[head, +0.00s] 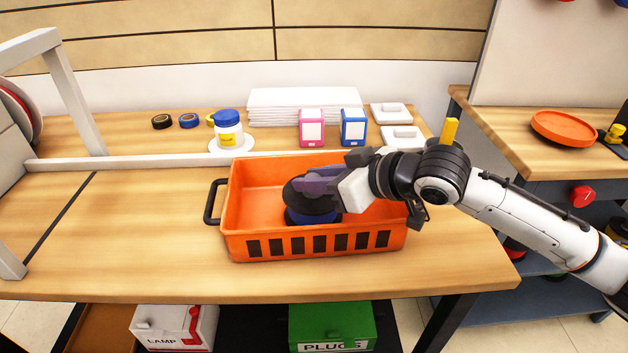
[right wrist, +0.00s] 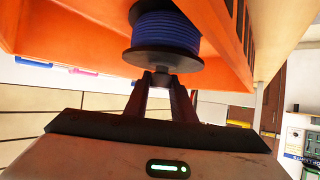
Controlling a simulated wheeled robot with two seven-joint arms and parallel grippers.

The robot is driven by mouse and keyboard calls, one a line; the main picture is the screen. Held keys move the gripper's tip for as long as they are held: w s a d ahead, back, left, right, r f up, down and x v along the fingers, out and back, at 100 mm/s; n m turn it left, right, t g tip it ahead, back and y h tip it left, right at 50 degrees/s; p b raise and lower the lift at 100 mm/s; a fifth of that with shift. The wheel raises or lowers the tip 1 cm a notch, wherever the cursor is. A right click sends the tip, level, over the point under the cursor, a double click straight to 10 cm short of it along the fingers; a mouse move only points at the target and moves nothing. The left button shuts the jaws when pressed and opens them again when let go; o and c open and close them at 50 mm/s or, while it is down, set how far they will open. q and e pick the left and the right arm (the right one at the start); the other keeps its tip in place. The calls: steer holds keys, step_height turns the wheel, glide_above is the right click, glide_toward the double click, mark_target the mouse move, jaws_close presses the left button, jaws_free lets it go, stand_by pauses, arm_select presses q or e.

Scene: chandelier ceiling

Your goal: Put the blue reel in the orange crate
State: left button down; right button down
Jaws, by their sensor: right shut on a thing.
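The orange crate (head: 262,245) stands on the workbench with its open top up and a dark handle at its left end. The blue reel (head: 308,217) is inside the crate's outline, near its front wall, with a black flange on top. Its blue winding between dark flanges also shows in the right wrist view (right wrist: 165,32). I cannot tell whether the reel touches the crate floor. My left gripper is not in view.
Behind the crate stand a blue-lidded jar (head: 229,134), a pink box (head: 311,128), a blue box (head: 353,128) and a white stack (head: 300,103). Tape rolls (head: 189,121) lie at back left. An orange dish (head: 563,128) is on the right bench. The bench left of the crate is clear.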

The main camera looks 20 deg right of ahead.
steer(key=shift+r, duration=0.15)
steer(key=c, duration=1.5)
jaws_free()
steer(key=shift+f, duration=0.2)
steer(key=shift+r, duration=0.1)
steer(key=shift+s+d+r, duration=0.1)
steer(key=shift+s+r, duration=0.05)
steer(key=shift+p+v, duration=0.3)
steer(key=shift+v, duration=5.5)
